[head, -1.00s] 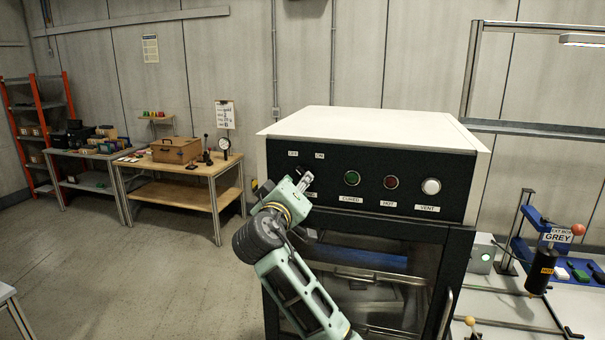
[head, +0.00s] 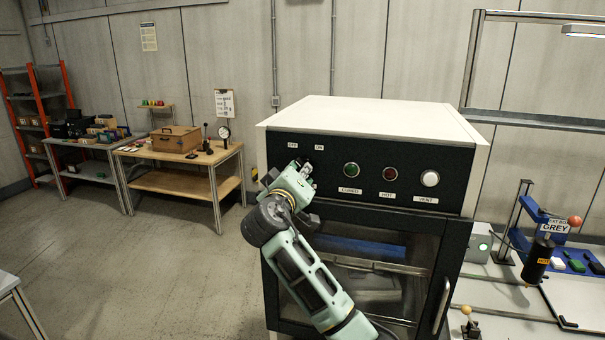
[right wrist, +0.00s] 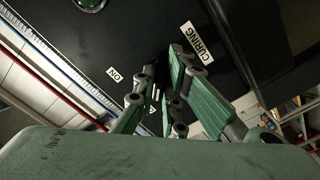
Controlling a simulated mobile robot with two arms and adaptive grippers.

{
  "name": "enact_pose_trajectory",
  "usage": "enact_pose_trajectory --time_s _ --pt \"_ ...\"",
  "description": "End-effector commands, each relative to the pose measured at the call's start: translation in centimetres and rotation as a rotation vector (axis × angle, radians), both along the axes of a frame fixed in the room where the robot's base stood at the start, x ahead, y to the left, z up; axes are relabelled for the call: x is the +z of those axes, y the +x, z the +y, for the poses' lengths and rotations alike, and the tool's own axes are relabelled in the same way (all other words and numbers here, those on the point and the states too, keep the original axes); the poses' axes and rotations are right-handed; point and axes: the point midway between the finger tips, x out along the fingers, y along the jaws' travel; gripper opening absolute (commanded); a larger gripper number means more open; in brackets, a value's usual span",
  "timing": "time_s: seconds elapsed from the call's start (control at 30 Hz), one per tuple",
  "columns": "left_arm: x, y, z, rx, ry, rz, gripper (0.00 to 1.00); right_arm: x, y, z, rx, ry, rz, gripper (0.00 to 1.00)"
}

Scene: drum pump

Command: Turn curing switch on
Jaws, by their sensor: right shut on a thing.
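The black control panel (head: 334,163) is on the front of a white-topped oven (head: 375,118). The OFF label (head: 293,146) and ON label (head: 319,147) show above my right gripper (head: 305,170), which is at the panel's left end. It hides the curing switch there almost wholly. In the right wrist view the fingers (right wrist: 160,97) are closed in on the dark switch, between the ON label and the CURING label (right wrist: 201,42). Which way the switch points cannot be told. My left gripper is not in view.
The green CURED lamp (head: 352,170), red HOT lamp (head: 389,173) and white VENT button (head: 430,179) are right of the gripper. The oven door handle (head: 441,306) is lower right. A bench with a black HOT tool (head: 539,262) stands at the right. Open floor lies left.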

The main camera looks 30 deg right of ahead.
Motion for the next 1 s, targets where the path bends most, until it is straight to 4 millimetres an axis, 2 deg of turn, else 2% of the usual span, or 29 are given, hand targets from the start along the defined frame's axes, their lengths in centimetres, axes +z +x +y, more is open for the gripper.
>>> enact_pose_trajectory --time_s 0.17,0.37,1.0 --pt "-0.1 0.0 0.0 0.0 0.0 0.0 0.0 -0.1 0.0 0.1 0.001 0.003 -0.003 0.0" --pt "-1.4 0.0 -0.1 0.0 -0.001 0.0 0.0 -0.4 0.0 0.1 0.001 0.033 -0.038 0.0" --pt "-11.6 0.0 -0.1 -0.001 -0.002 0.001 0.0 -0.9 0.3 0.4 0.004 0.372 -0.434 0.0"
